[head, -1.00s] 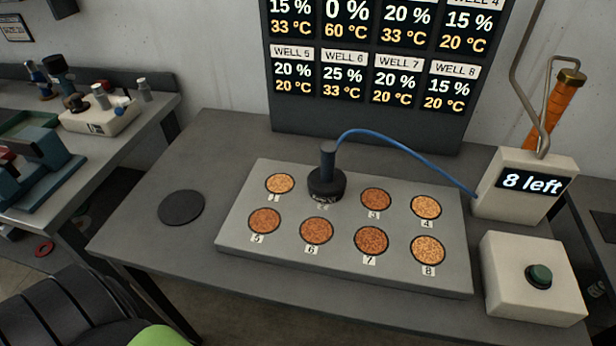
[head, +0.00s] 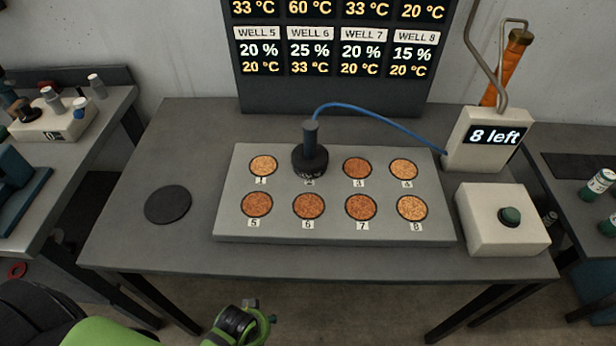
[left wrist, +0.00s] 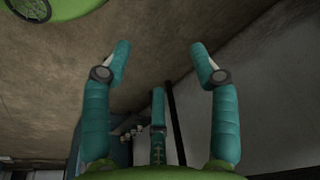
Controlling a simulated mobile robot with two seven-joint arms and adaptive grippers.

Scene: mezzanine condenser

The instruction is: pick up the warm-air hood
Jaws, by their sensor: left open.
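The warm-air hood (head: 310,158) is a black round cap with an upright dark blue handle. It sits over well 2 on the grey well plate (head: 330,239), and a blue hose runs from it to the white box at the right. My left gripper, with teal fingers, shows in the left wrist view (left wrist: 160,65); its fingers are spread and nothing is between them. In the head view only part of my green left arm shows at the bottom, below the table's front edge and well away from the hood. My right gripper is not in view.
A flat black disc (head: 168,204) lies left of the plate. The white box (head: 488,141) reading "8 left" and a white box with a green button (head: 503,220) stand at the right. A dark readings board (head: 340,70) stands behind. The table front is clear.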

